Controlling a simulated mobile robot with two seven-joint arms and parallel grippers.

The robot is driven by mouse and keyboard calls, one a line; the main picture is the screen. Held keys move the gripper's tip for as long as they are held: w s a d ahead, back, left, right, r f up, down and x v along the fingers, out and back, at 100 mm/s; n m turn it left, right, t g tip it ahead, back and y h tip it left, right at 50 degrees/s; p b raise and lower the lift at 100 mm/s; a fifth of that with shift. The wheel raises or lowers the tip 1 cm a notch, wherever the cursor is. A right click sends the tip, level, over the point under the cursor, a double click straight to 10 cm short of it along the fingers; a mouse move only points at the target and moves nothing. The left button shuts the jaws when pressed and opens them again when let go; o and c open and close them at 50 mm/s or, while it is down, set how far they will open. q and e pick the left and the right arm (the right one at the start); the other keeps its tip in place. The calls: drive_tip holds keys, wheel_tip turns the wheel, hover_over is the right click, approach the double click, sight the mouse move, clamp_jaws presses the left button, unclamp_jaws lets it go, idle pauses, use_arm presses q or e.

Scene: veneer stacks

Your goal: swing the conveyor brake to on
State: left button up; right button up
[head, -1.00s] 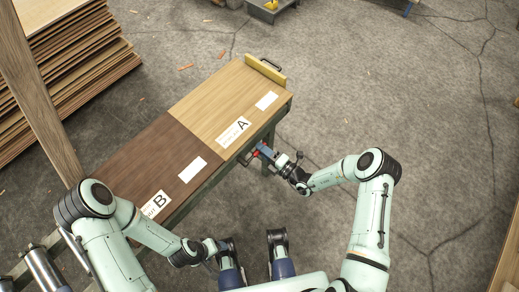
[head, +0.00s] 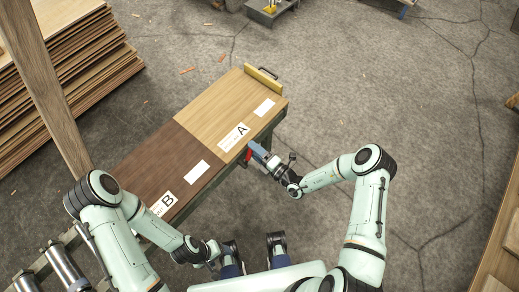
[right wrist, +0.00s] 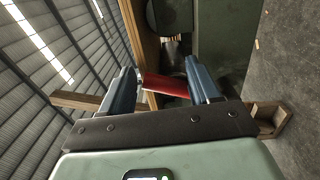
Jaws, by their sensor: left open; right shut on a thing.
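The red brake handle (head: 247,155) sits at the near side of the conveyor, below the sheet stack labelled A. My right gripper (head: 256,150) is at it. In the right wrist view the red handle (right wrist: 165,84) lies across between the two blue fingers of the right gripper (right wrist: 164,86), which is shut on it. The lever's pivot and any on or off marking cannot be made out. My left gripper (head: 214,262) is open and empty, low in the head view and well away from the handle; its fingers are partly hard to see.
The light stack A (head: 215,105) and dark stack B (head: 150,168) lie on the conveyor. A yellow stop with a handle (head: 262,79) stands at the far end. Bare rollers (head: 65,268) show at lower left. A wooden post (head: 45,85) stands at left.

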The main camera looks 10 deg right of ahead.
drive_tip(key=shift+g+y, duration=0.4)
drive_tip(key=s+a, duration=0.2)
drive_tip(key=a, duration=0.1)
drive_tip(key=shift+s+a+r+p, duration=0.1)
drive_tip(key=shift+s+p, duration=0.1)
drive_tip(key=shift+p, duration=0.2)
drive_tip(key=o, duration=0.4)
drive_tip(key=shift+f, duration=0.2)
drive_tip(key=shift+c, duration=0.2)
drive_tip(key=p, duration=0.1)
approach(248, 159)
drive_tip(key=shift+w+a+r, duration=0.35)
drive_tip(key=shift+a+r, duration=0.1)
drive_tip(key=shift+r, duration=0.2)
drive_tip(key=shift+w+a+r, duration=0.4)
drive_tip(key=shift+r, duration=0.2)
